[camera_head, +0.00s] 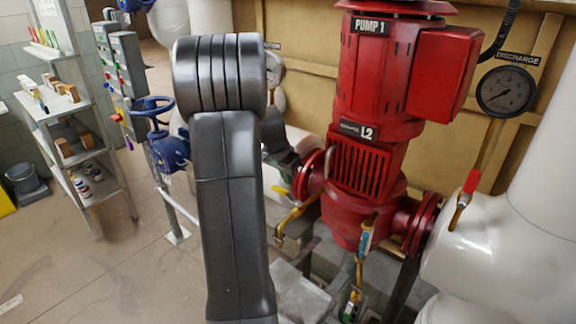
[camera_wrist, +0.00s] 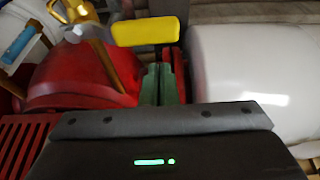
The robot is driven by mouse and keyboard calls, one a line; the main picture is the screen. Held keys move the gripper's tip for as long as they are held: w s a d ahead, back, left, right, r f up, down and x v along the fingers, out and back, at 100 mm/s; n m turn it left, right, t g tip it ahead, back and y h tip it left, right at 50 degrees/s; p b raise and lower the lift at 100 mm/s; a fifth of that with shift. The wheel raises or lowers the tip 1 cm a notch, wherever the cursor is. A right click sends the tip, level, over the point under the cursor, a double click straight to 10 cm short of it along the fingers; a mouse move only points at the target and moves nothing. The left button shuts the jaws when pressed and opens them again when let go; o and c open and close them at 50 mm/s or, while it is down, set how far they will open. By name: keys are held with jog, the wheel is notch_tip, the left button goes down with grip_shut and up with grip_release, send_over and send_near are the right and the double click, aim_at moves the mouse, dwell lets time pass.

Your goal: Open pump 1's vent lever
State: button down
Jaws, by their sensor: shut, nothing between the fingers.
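Pump 1 (camera_head: 375,85) is the red machine with the "PUMP 1" plate. A brass pipe (camera_head: 298,216) at its left side carries a yellow lever handle (camera_head: 280,191). In the wrist view the yellow handle (camera_wrist: 146,31) lies crosswise just beyond my gripper (camera_wrist: 160,75). My gripper's green fingers are shut and empty; I cannot tell whether they touch the handle. A blue-handled lever (camera_head: 365,238) is on the pump's front pipe and shows in the wrist view (camera_wrist: 18,44). No readable label shows which lever is the vent.
A red-handled lever (camera_head: 470,182) is on the white discharge pipe (camera_head: 490,240), below a gauge (camera_head: 507,91). Red flanges (camera_head: 312,175) and a white pipe (camera_wrist: 250,75) crowd my gripper. A blue handwheel (camera_head: 151,106) and shelf (camera_head: 75,140) stand left; the floor there is partly clear.

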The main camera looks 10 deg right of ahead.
aim_at(275, 189)
jog(key=shift+s+a+r, duration=0.1)
jog(key=shift+s+a, duration=0.7)
jog(key=shift+a, duration=0.15)
jog(key=shift+s+a+n, duration=0.15)
jog(key=shift+a+n, duration=0.15)
jog(key=shift+n, duration=0.2)
jog(key=a+n, duration=0.1)
jog(key=s+a+n+t+y, duration=0.1)
jog(key=n, duration=0.1)
jog(key=shift+s+n, duration=0.3)
jog(key=s+a+n+y+b, duration=0.1)
jog(key=s+n+y+b, duration=0.2)
jog(key=s+n, duration=0.5)
jog(key=n+y, duration=0.1)
jog(key=n, duration=0.3)
jog(key=shift+s, duration=0.2)
dwell(0.4)
